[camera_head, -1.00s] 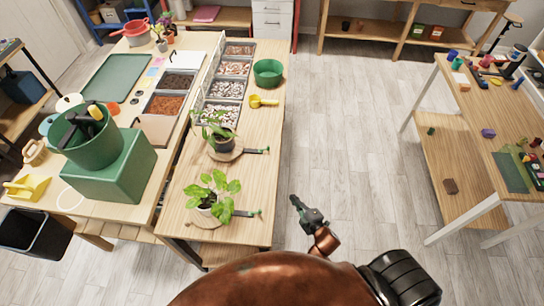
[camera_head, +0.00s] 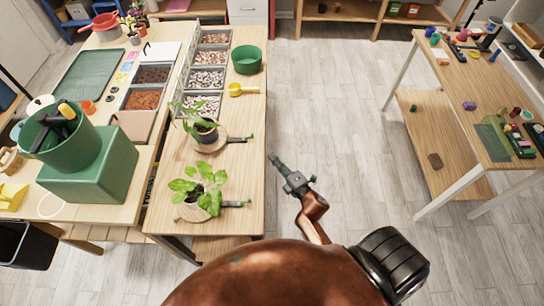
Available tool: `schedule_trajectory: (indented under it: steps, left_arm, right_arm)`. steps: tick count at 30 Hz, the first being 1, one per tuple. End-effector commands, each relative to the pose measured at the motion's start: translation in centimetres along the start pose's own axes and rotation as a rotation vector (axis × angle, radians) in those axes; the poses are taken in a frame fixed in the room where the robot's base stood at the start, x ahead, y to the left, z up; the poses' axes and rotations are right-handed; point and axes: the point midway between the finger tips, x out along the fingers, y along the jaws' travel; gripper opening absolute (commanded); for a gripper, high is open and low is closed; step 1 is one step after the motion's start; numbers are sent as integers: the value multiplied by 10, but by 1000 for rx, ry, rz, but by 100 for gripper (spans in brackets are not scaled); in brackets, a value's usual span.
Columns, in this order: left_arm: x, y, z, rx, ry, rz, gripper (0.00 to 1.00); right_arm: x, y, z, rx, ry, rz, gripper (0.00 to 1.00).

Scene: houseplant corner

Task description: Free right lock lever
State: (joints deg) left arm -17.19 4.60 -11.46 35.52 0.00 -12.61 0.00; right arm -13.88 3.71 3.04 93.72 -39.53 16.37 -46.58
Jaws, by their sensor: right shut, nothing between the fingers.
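Two potted plants stand on round wooden discs on the light wooden bench: a far one (camera_head: 203,132) and a near one (camera_head: 206,190). A dark lever with a green upright tip extends right from each disc, the far lever (camera_head: 240,139) and the near lever (camera_head: 236,204). I cannot tell from this view which one is called the right lock lever. My right gripper (camera_head: 273,159) is shut and empty. In the picture it lies just right of the bench edge, between the levels of the two levers, apart from both. My left gripper is not in view.
Behind the plants are grey bins (camera_head: 208,79) of pebbles, a yellow scoop (camera_head: 236,90) and a green bowl (camera_head: 246,60). A green box (camera_head: 95,175) with a bucket stands left. Open floor (camera_head: 340,110) separates the bench from the right table (camera_head: 460,100).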

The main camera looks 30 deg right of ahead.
Motion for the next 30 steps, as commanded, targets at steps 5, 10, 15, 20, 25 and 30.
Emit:
schedule_trajectory:
  steps: [5, 10, 15, 20, 25, 30]
  left_arm:
    - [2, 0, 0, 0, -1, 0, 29]
    - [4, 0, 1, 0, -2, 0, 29]
    - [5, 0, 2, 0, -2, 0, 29]
    - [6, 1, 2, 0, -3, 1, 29]
    - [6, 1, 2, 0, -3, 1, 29]
    - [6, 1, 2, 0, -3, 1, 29]
  right_arm:
    - [39, 0, 0, 0, 1, 2, 0]
    - [73, 0, 0, 1, 0, 1, 0]
    - [98, -1, 0, 1, 1, -1, 0]
    - [111, -1, 0, 1, 0, -2, 0]
    - [114, -1, 0, 1, 0, -2, 0]
    - [114, -1, 0, 1, 0, -2, 0]
